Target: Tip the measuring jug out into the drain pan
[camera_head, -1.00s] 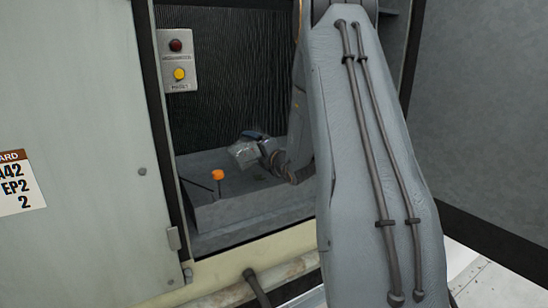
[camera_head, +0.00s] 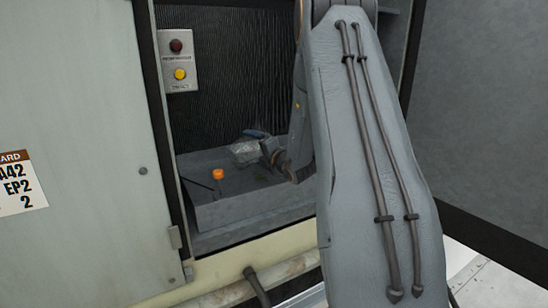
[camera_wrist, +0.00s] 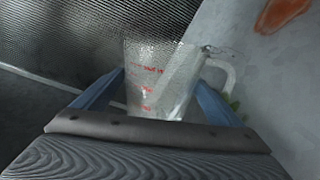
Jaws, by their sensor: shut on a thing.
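The measuring jug (camera_wrist: 160,85) is clear with red markings, and its handle is on the right in the wrist view. My gripper (camera_wrist: 165,100) is shut on the jug, one blue finger on each side. In the head view the jug (camera_head: 246,152) is small and tilted, held above the grey drain pan (camera_head: 240,207) by my gripper (camera_head: 262,142). I cannot tell whether liquid is left in the jug.
An orange-topped float on a stem (camera_head: 217,175) stands in the pan, left of the jug. A panel with a red and a yellow button (camera_head: 178,60) is on the left wall. Black finned media (camera_head: 240,90) is behind. A cabinet door (camera_head: 80,150) bounds the left.

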